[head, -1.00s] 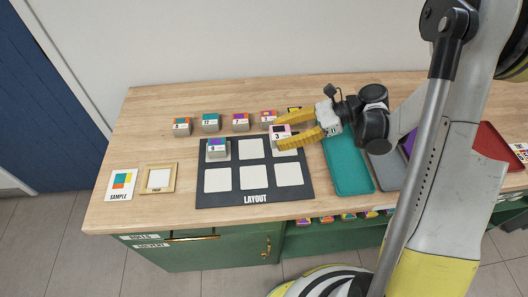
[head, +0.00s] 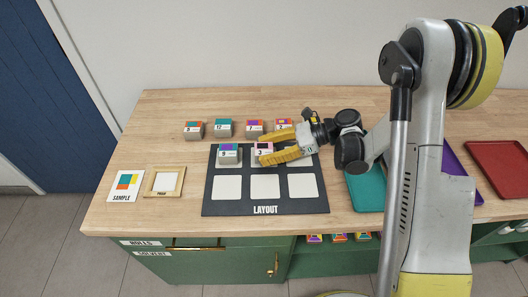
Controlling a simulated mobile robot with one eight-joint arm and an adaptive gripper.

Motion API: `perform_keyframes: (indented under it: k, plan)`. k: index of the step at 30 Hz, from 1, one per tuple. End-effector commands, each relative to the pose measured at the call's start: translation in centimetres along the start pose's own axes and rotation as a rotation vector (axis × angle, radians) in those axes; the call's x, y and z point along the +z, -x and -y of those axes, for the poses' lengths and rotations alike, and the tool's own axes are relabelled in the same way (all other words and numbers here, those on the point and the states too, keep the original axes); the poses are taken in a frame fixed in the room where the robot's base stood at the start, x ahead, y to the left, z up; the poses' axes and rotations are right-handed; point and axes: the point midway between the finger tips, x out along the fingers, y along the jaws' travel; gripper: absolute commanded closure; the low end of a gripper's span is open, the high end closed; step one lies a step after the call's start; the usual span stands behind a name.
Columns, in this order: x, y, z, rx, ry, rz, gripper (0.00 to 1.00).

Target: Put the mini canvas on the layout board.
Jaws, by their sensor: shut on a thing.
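My gripper (head: 268,153) is shut on a mini canvas (head: 263,149) with a pink front, a dark picture and what looks like a 3. The yellow fingers come from the right and hide part of it. It is at the top middle cell of the dark layout board (head: 208,206); I cannot tell whether it touches the board. Another mini canvas (head: 229,154), with a purple and teal top, stands in the top left cell. The bottom row cells are empty white squares. The top right cell is mostly hidden by my gripper.
Several mini canvases (head: 224,128) stand in a row behind the board. A sample card (head: 126,186) and a wooden frame (head: 165,182) lie to the left. Teal (head: 366,190), purple (head: 461,172) and red (head: 499,168) trays lie to the right, partly behind my arm.

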Motion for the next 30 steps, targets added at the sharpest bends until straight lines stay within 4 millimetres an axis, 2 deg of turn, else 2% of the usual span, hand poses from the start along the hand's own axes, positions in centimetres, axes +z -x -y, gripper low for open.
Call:
perform_keyframes:
  k: [6,7,9,21,26,30]
  plan:
    - [-0.3,-0.1,0.0,0.000,0.000,0.000,0.79]
    - [-0.3,-0.1,0.0,0.000,0.000,0.000,0.49]
    - [-0.2,-0.1,0.0,0.000,0.000,0.000,0.31]
    - [0.3,0.3,0.0,-0.001,-0.001,0.000,0.31]
    - [0.4,3.4,0.1,-0.005,-0.003,0.000,0.31]
    - [0.4,6.8,0.1,-0.005,-0.003,-0.001,0.31]
